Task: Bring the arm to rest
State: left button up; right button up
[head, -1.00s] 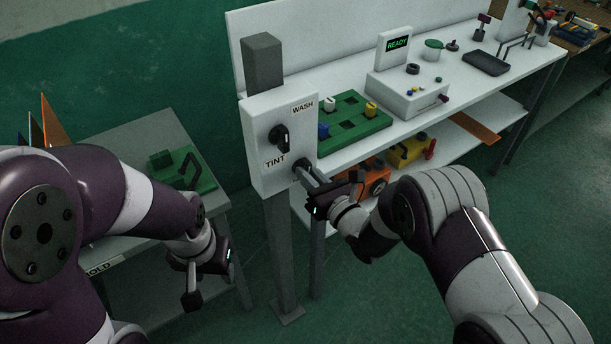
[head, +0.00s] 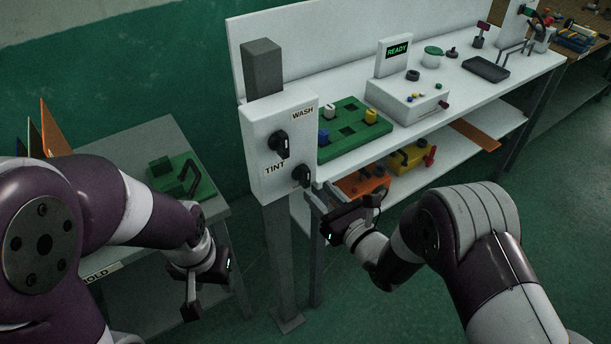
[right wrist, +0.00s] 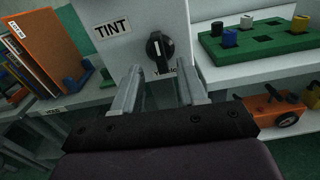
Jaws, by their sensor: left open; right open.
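My right gripper (head: 320,196) is open and empty in front of the white switch box (head: 257,176), just off its lower black knob (head: 302,175). In the right wrist view the two fingers (right wrist: 165,88) stand apart, with the lower knob (right wrist: 159,48) above and between their tips; a gap seems to separate them from it. The upper knob (head: 279,144) sits between the labels WASH and TINT. My left gripper (head: 205,290) hangs low at the left, beside the small grey table (head: 150,135).
A green tray (head: 378,139) with coloured pegs and a white device with a READY display (head: 397,51) stand on the white bench. Orange and yellow items (head: 408,156) lie on its lower shelf. A grey post supports the switch box. Green floor is open at the right.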

jog(key=shift+v, duration=0.95)
jog(key=s+d+f+m+g+h, duration=0.25)
jog(key=d+f+m+h, duration=0.2)
jog(key=m, duration=0.65)
jog(key=s+d+f+m+g+h, duration=0.2)
jog(key=d+f+m+g+h, duration=0.3)
jog(key=m, duration=0.7)
jog(key=s+d+r+m+g+p, duration=0.1)
jog(key=s+d+r+m+g, duration=0.1)
jog(key=s+m, duration=0.4)
jog(key=s+d+r+m+g+h, duration=0.1)
jog(key=s+d+r+m+g, duration=0.2)
jog(key=s+r+m, duration=0.4)
jog(key=shift+d+m+g+p, duration=0.4)
jog(key=shift+d+m, duration=0.2)
jog(key=shift+m, duration=2.6)
